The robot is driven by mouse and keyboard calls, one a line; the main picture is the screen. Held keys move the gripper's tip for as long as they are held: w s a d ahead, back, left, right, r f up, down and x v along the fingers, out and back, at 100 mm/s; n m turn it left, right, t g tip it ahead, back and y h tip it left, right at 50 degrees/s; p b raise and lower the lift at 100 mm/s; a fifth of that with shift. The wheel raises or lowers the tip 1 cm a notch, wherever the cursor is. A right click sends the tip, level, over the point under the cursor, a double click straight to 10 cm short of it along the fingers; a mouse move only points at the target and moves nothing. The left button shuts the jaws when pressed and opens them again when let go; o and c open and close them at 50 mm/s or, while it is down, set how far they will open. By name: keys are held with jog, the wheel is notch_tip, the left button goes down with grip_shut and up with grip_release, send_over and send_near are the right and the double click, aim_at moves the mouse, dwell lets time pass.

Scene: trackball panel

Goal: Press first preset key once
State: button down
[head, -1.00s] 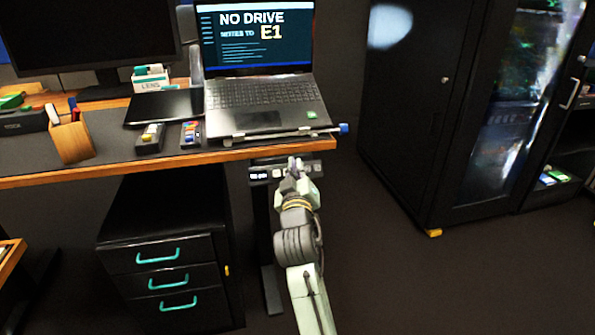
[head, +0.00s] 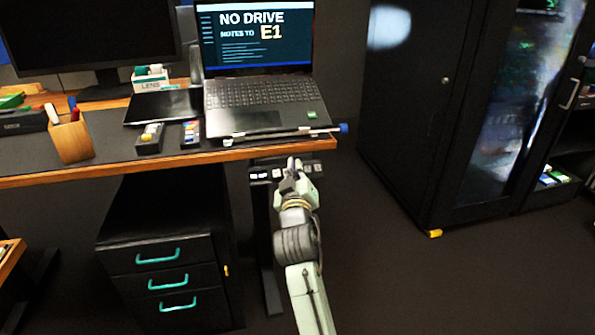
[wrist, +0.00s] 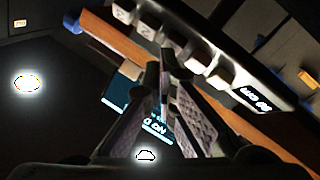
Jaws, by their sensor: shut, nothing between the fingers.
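A black control panel (head: 262,165) hangs under the front right edge of the desk, with a small lit display (head: 259,176) at its left end and a row of pale keys. In the wrist view the panel (wrist: 235,55) runs diagonally, with several pale keys (wrist: 198,62) and the lit display (wrist: 256,99) at its lower right. My gripper (head: 293,164) is shut and empty, its fingertips in front of the middle of the key row. In the wrist view the fingertips (wrist: 161,66) lie close to the keys and hide part of the row. I cannot tell whether they touch a key.
The wooden desk edge (head: 190,157) is just above the panel. A laptop (head: 265,105) sits on the desk. A drawer cabinet (head: 165,255) stands below to the left and a dark cabinet (head: 405,110) to the right. Floor between is clear.

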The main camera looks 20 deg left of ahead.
jog(key=shift+w+f, duration=0.1)
dwell(0.6)
jog(key=shift+s+d+r+p, duration=0.3)
jog(key=shift+s+r+p, duration=0.05)
jog(key=shift+s+r, duration=0.2)
jog(key=s+d+r+p, duration=0.2)
jog(key=s+r, duration=0.1)
jog(key=shift+s+d, duration=0.1)
dwell(0.3)
